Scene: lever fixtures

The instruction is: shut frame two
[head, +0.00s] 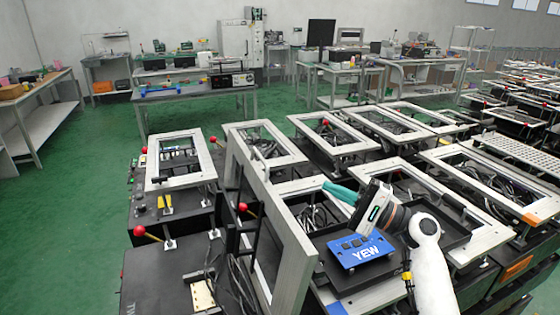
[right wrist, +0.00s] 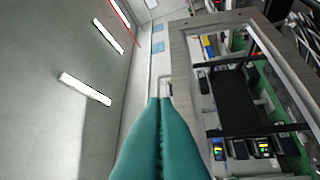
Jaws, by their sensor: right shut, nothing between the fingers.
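One grey metal frame (head: 292,245) stands raised and steeply tilted at the front middle, while the frames around it lie flat. No number shows to confirm that it is frame two. My right gripper (head: 328,187), with teal fingers, is just right of the raised frame in the head view, its tips pointing left toward it. The fingers are together and empty. In the right wrist view the gripper (right wrist: 160,100) points along a grey frame (right wrist: 182,75) on its right; I cannot tell whether they touch. My left gripper is not in view.
A black fixture box with a red-knobbed lever (head: 139,231) stands left of the raised frame. A flat frame (head: 157,166) lies behind it. A blue YEW plate (head: 362,252) lies under my right arm. More flat frames fill the right; green floor is clear at left.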

